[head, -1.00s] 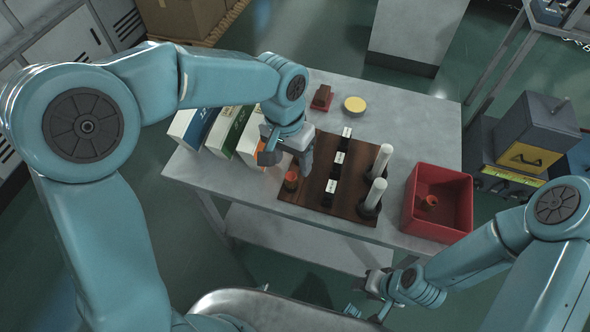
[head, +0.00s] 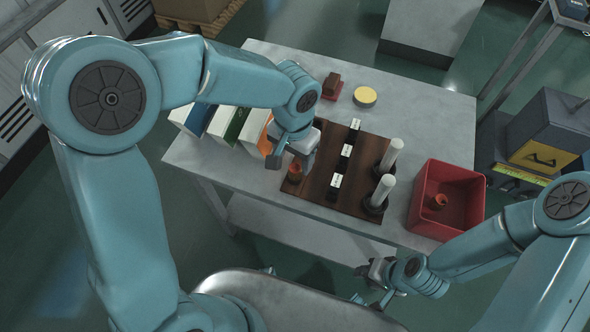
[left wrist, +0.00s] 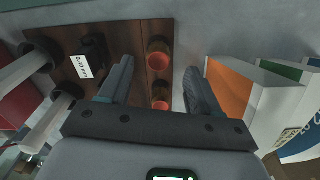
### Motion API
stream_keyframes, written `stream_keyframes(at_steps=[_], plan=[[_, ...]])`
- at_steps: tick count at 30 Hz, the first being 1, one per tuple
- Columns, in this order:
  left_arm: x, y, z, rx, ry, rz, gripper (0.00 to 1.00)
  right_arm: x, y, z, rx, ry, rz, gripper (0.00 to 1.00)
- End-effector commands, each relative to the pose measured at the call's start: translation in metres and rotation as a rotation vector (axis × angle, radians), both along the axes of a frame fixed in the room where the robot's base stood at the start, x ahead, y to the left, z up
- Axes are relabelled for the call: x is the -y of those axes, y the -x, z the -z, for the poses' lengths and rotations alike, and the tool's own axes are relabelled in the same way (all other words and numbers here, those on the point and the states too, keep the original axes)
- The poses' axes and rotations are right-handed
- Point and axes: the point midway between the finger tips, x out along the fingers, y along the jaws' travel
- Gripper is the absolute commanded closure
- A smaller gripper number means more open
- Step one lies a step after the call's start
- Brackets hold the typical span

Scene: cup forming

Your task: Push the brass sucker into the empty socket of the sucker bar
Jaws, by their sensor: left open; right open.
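I cannot clearly make out a brass sucker or a sucker bar with an empty socket. Two copper-coloured cups, one nearer the fingertips (left wrist: 158,56) and one nearer the palm (left wrist: 160,97), show between the fingers in the left wrist view. In the head view one such cup (head: 294,174) shows at the left of a brown board (head: 308,187). My left gripper (head: 291,160) is open and empty over the board's left side, fingers apart on either side of the cups in the wrist view (left wrist: 158,75). My right gripper (head: 368,282) is open, in front of the table.
Black labelled blocks (head: 346,151) and white posts (head: 390,155) on black bases stand on the board. A red crate (head: 465,205) holds a copper cup (head: 439,202). A yellow disc (head: 365,96) lies behind.

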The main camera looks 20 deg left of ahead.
Motion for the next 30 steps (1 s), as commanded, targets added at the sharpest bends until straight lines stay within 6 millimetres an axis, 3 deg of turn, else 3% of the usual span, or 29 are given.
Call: stream_keyframes(at_steps=[9,17,23,30], plan=[[0.002,-0.001,0.046,-0.004,0.0,0.0,0.37,0.0,0.0,0.0,0.0,0.0,0.0,0.57],[0.002,-0.002,0.049,0.0,0.001,0.0,0.37,0.0,0.0,0.0,0.0,0.0,0.0,0.57],[0.002,-0.002,0.049,0.0,0.001,0.0,0.97,0.0,0.0,0.0,0.0,0.0,0.0,0.57],[0.002,-0.002,0.048,0.0,0.001,0.0,0.98,0.0,0.0,0.0,0.0,0.0,0.0,0.57]])
